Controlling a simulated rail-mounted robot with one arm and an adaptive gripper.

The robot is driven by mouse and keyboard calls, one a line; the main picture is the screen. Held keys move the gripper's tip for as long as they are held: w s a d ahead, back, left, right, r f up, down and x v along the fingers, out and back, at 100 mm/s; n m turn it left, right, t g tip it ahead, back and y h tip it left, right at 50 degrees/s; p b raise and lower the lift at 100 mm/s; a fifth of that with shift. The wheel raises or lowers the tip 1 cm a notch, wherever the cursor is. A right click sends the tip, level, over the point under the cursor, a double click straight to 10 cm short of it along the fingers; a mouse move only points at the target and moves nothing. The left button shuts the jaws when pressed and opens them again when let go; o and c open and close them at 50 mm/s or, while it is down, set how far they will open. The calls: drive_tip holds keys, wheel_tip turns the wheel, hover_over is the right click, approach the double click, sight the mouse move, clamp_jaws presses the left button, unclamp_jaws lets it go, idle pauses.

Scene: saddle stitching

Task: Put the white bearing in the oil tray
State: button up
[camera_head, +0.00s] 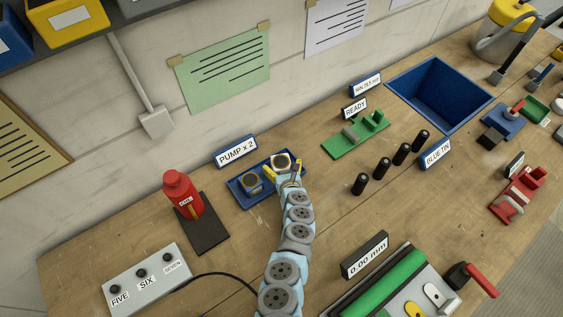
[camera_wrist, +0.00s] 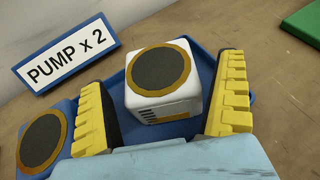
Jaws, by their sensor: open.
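My gripper (camera_wrist: 163,95) is open, with a yellow ridged finger on each side of the white block and gaps visible between. In the head view my gripper (camera_head: 289,170) is over the right end of the blue tray (camera_head: 240,193). No tray in view bears an oil label that I can read.
A blue block with a similar ring top (camera_wrist: 45,140) sits left of my left finger. A red bottle (camera_head: 182,194) stands on a dark mat (camera_head: 206,236). A green fixture (camera_head: 355,135), several black cylinders (camera_head: 383,167) and a blue bin (camera_head: 440,95) lie to the right.

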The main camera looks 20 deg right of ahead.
sight(283, 168)
drive_tip(key=shift+p+v, duration=0.4)
drive_tip(key=shift+v, duration=1.2)
drive_tip(key=shift+s+r, duration=0.15)
drive_tip(key=shift+s, duration=0.35)
drive_tip(key=shift+s+a+r, duration=0.15)
drive_tip(key=shift+s+a, duration=0.05)
drive_tip(key=shift+s, duration=0.35)
drive_tip(key=shift+v, duration=2.55)
drive_tip(key=shift+d, duration=0.1)
drive_tip(key=shift+w, duration=0.1)
